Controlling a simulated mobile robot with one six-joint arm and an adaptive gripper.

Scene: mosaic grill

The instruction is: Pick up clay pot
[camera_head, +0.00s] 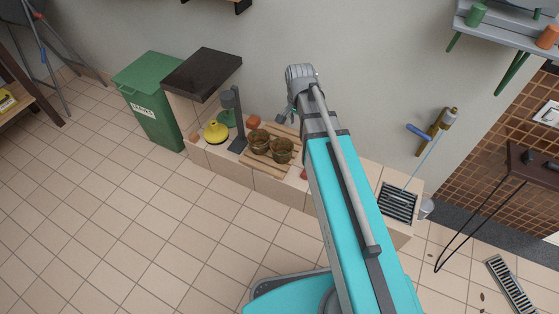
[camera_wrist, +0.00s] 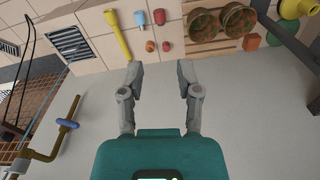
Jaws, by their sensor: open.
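Two brown round pots stand side by side on a slatted wooden board on the tiled bench: the left pot (camera_head: 259,140) and the right pot (camera_head: 282,151). I cannot tell for sure which vessel is the clay pot. In the wrist view the same kind of pots show at the top right, one pot (camera_wrist: 203,23) beside another (camera_wrist: 238,20). My gripper (camera_wrist: 160,78) is open and empty, with its fingers apart and the pots beyond them to the right. In the head view my arm mostly hides the gripper.
A yellow cone-shaped thing (camera_head: 216,131) and a dark post (camera_head: 236,119) stand left of the board. A green bin (camera_head: 152,105) stands farther left. A grill grate (camera_head: 398,203) lies at the bench's right end. A blue cup (camera_wrist: 140,18) and pink cup (camera_wrist: 159,17) stand near the pots.

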